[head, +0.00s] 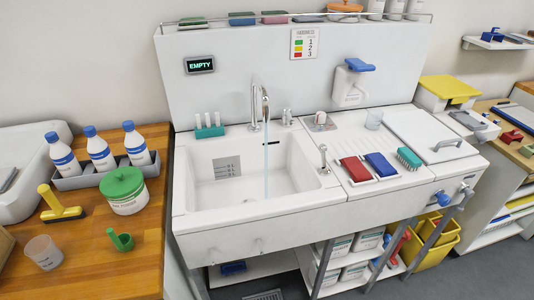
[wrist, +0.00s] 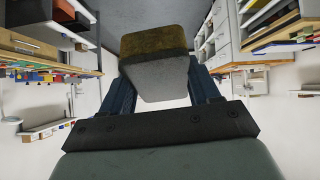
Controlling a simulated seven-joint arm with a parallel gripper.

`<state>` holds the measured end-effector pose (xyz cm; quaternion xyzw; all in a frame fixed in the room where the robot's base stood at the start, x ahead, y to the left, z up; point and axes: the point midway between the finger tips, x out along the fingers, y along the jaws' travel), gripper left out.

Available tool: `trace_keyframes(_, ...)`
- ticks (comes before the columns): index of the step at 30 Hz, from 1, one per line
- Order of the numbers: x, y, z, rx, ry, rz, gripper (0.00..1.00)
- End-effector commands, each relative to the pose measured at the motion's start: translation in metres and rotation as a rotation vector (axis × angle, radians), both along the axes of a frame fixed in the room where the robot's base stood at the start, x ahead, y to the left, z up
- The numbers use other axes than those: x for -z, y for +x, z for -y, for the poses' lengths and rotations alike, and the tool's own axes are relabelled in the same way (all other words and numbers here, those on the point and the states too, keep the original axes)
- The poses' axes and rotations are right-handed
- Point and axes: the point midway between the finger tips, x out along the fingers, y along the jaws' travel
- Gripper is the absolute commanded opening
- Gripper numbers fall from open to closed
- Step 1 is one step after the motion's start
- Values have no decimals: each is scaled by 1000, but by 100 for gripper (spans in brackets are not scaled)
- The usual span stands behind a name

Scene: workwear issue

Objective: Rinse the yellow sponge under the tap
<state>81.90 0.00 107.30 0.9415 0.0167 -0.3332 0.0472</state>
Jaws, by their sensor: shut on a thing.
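In the wrist view my gripper (wrist: 160,82) is shut on a block-shaped sponge (wrist: 155,45), with a dark olive-yellow layer over a thicker grey one. The two fingers press its sides and it sticks out beyond them. Neither the gripper nor this sponge shows in the head view. There, the tap (head: 265,103) stands at the back of the white sink (head: 200,165). A thin stream of water (head: 266,165) falls from its spout into the basin. A small grey panel with markings (head: 227,168) shows inside the basin.
Right of the basin, red (head: 356,170) and blue (head: 381,165) pads and a teal brush (head: 408,158) lie on the drainboard. Bottles (head: 98,147) and a green-lidded tub (head: 124,190) stand on the left wooden counter.

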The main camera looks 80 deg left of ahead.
Motion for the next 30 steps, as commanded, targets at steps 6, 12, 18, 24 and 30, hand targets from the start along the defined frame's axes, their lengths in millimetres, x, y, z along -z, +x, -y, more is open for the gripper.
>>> trace_keyframes(6, 0, -2, 0, 0, 0, 0, 12)
trace_keyframes(12, 0, 1, 0, 0, 0, 0, 12)
trace_keyframes(18, 0, 7, 1, 0, 0, 0, 12)
trace_keyframes(24, 0, 11, 2, 0, 0, 0, 12)
trace_keyframes(30, 0, 10, 2, 0, 0, 0, 12)
